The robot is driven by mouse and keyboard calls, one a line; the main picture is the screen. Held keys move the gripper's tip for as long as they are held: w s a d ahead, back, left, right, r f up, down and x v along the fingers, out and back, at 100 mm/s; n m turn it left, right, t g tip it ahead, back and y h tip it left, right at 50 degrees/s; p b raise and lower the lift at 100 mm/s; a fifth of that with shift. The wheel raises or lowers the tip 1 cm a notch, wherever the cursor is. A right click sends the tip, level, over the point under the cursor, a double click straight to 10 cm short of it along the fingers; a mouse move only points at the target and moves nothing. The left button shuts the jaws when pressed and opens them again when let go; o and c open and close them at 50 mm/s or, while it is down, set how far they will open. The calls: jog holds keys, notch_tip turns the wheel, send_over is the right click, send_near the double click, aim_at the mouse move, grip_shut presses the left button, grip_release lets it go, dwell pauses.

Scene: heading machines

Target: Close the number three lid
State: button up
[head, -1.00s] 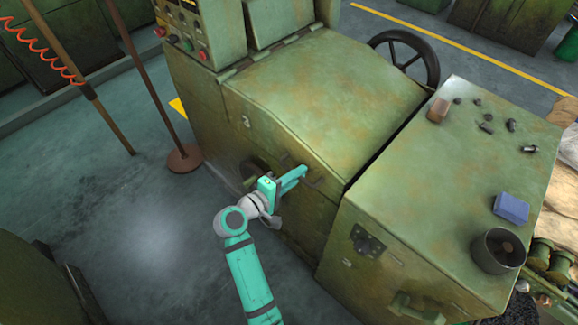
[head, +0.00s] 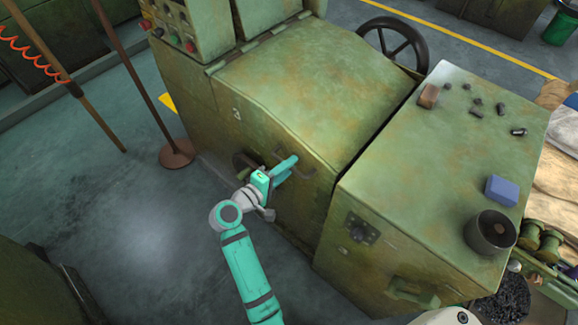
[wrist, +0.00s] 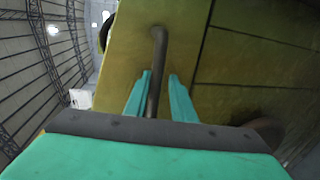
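The number three lid (head: 310,85) is the worn green cover with a "3" (head: 236,114) painted on its front and hinges along its back edge. It lies low over the machine; I cannot tell whether it is fully seated. Its bar handle (head: 305,172) is on the front face. My gripper (head: 288,165) is at this handle. In the wrist view the dark handle (wrist: 157,60) runs between the two teal fingers of my gripper (wrist: 160,76). The fingers stand apart, with a gap showing beside the bar on the right.
A neighbouring green cabinet (head: 440,150) stands close on the right, with a blue block (head: 502,190), a dark round tin (head: 490,232) and small parts on top. A handwheel (head: 395,40) is behind the lid. A brown post stand (head: 176,153) is at left. Floor (head: 110,220) is clear at left.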

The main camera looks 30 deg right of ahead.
jog(key=shift+s, duration=0.1)
dwell(0.3)
jog(key=v, duration=1)
jog(key=shift+a, duration=0.4)
jog(key=shift+s+d+r, duration=0.1)
jog(key=shift+r, duration=0.05)
